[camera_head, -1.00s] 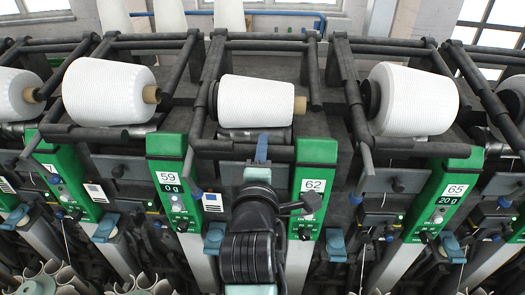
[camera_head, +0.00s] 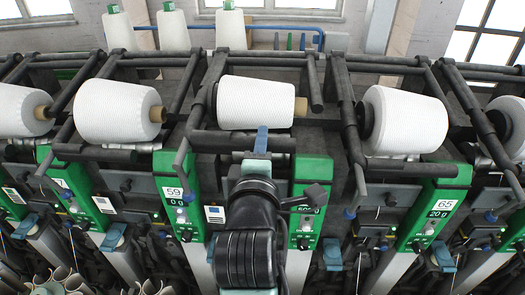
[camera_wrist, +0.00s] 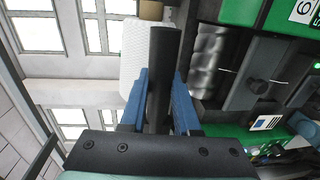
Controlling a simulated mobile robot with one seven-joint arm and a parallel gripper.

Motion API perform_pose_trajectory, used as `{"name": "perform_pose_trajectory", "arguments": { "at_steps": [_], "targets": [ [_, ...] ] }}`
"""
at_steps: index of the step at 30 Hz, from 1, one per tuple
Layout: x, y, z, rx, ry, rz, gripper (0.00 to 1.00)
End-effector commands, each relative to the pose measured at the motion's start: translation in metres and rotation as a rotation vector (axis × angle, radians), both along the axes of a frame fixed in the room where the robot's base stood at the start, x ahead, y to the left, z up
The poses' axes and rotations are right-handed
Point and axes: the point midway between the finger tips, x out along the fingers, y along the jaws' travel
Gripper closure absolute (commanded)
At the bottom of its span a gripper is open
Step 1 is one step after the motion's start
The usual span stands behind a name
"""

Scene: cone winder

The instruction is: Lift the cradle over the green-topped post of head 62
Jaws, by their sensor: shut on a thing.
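The cradle's dark front bar (camera_head: 225,141) runs across below the centre white cone (camera_head: 257,103), which sits in the cradle. In the head view my gripper (camera_head: 262,140) is at the bar's middle. In the wrist view my gripper (camera_wrist: 160,100) has its two blue fingers closed on either side of the dark bar (camera_wrist: 163,60). The green-topped post (camera_head: 314,168) of head 62 stands right of my arm. The bar's right end shows slightly above and left of its top. My arm hides most of its label.
A cone on the left (camera_head: 118,112) and a cone on the right (camera_head: 404,121) sit in neighbouring cradles. The green post marked 59 (camera_head: 174,190) stands left of my arm, and one marked 65 (camera_head: 440,205) stands further right. Spare white cones (camera_head: 173,30) stand behind.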

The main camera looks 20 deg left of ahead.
Motion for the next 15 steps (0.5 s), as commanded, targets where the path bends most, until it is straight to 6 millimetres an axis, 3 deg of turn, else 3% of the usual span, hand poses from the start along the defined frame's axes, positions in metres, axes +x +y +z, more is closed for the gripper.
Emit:
{"name": "perform_pose_trajectory", "arguments": {
  "at_steps": [1,4,15],
  "targets": [
    [-0.001,0.0,0.022,0.001,-0.014,0.001,1.0],
    [-0.002,0.0,0.032,0.001,-0.012,0.001,1.0],
    [-0.002,0.0,0.031,0.0,0.0,0.0,1.0]
  ]
}}
